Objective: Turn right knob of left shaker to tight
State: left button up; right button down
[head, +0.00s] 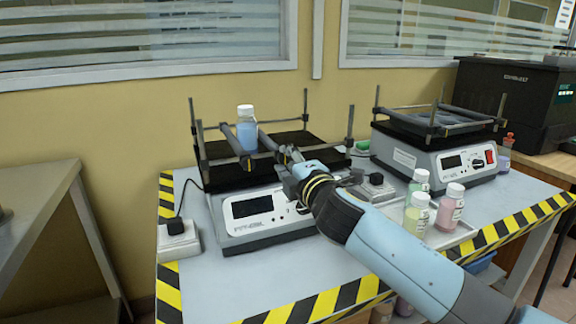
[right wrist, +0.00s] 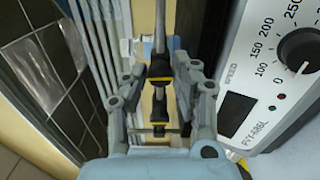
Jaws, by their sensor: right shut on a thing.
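The left shaker (head: 250,234) stands on the table, with a dark platform, corner posts and a white front panel with a display. A bottle of blue liquid with a white cap (head: 246,128) stands upright between its grey clamp bars. My right gripper (head: 290,158) is at the right end of these bars and hides most of the right knob in the head view. In the right wrist view my right gripper (right wrist: 160,78) is shut on a black knob with a yellow ring (right wrist: 159,69), on a grey rod. The knob's tightness cannot be told. My left gripper is not in view.
A second shaker (head: 440,158) stands to the right. Several capped bottles, including a pink one (head: 449,208), stand on a tray by my right arm. A white switch box (head: 178,240) is at the left table edge. A black machine (head: 515,97) stands at the far right.

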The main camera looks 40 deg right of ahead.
jog(key=shift+f+m, duration=0.1)
jog(key=shift+m, duration=0.3)
jog(key=c, duration=1)
grip_release()
jog(key=shift+c, duration=0.2)
jog(key=shift+s, duration=0.1)
jog(key=v, duration=1.1)
jog(key=shift+s+a, duration=0.2)
jog(key=shift+s, duration=0.2)
